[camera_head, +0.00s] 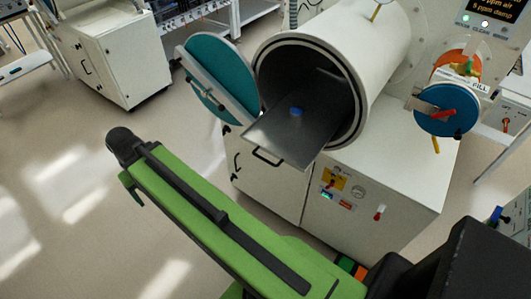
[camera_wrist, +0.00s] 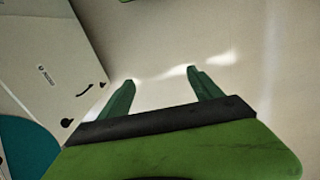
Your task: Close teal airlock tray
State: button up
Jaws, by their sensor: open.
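The large white airlock cylinder (camera_head: 385,60) is open at its front, with its teal round door (camera_head: 205,75) swung out to the left. The grey metal tray (camera_head: 275,135) sticks out of the opening, with its dark handle (camera_head: 267,158) at the front edge. A small blue object (camera_head: 296,112) lies on the tray. My gripper (camera_wrist: 162,85) is open and empty, pointing at bare floor in the wrist view. In the head view my green arm reaches to the left, its end left of the tray and apart from it. The teal door also shows at the wrist view's left edge (camera_wrist: 25,145).
A smaller airlock with a blue door (camera_head: 447,108) and an orange ring is at the right. A white cabinet (camera_head: 375,190) stands under the large airlock. Another white cabinet (camera_head: 105,55) is at the back left. The floor (camera_head: 60,150) on the left is clear.

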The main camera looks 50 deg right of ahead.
aim_at(309, 112)
jog(key=u, duration=2.7)
jog(key=i, duration=1.1)
jog(key=z, duration=2.7)
